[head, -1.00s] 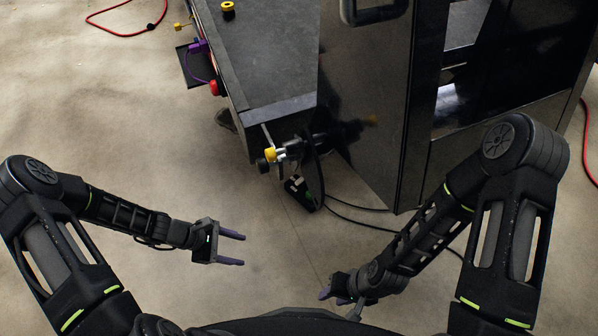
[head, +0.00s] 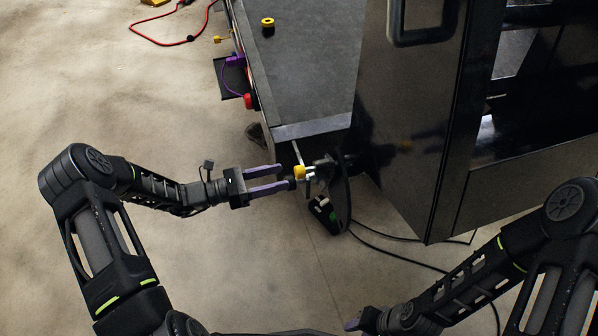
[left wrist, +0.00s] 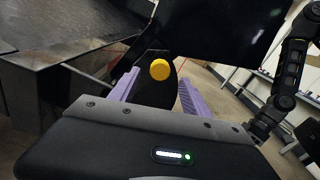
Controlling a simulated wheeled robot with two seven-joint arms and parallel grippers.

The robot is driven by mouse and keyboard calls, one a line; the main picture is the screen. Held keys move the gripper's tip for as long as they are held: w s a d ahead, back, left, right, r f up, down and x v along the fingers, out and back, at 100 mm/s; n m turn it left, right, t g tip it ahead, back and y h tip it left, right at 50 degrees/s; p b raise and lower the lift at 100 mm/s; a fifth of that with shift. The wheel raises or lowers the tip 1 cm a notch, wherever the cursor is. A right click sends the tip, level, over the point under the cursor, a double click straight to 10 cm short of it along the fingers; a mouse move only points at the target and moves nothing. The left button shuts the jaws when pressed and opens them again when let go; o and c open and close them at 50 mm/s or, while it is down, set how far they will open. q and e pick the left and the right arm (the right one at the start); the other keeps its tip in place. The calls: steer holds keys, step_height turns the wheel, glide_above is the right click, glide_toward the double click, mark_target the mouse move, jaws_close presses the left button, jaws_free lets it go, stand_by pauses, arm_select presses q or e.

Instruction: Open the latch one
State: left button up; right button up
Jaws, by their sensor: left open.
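The latch is a small metal fitting with a yellow knob (head: 299,172) at the near corner of the grey-topped trailer (head: 305,75), beside the dark panel. My left gripper (head: 281,179) is open, its purple fingers pointing right with the tips close to the knob. In the left wrist view the yellow knob (left wrist: 160,69) shows between and beyond the two spread fingers (left wrist: 155,92); I cannot tell whether they touch it. My right gripper (head: 352,324) is low at the bottom of the head view, away from the latch; its finger opening is unclear.
A tall black cabinet (head: 410,130) with a handle stands right of the trailer. A black jack-like part (head: 330,212) and black cables (head: 385,255) lie below the latch. A yellow and black knob (head: 267,27) sits on the trailer top.

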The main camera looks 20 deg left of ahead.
mark_target(295, 173)
arm_select(q)
steer(key=x, duration=0.6)
steer(key=shift+w+d, duration=0.2)
steer(key=shift+d, duration=0.1)
steer(key=shift+c, duration=0.6)
jaws_close()
stand_by(0.5)
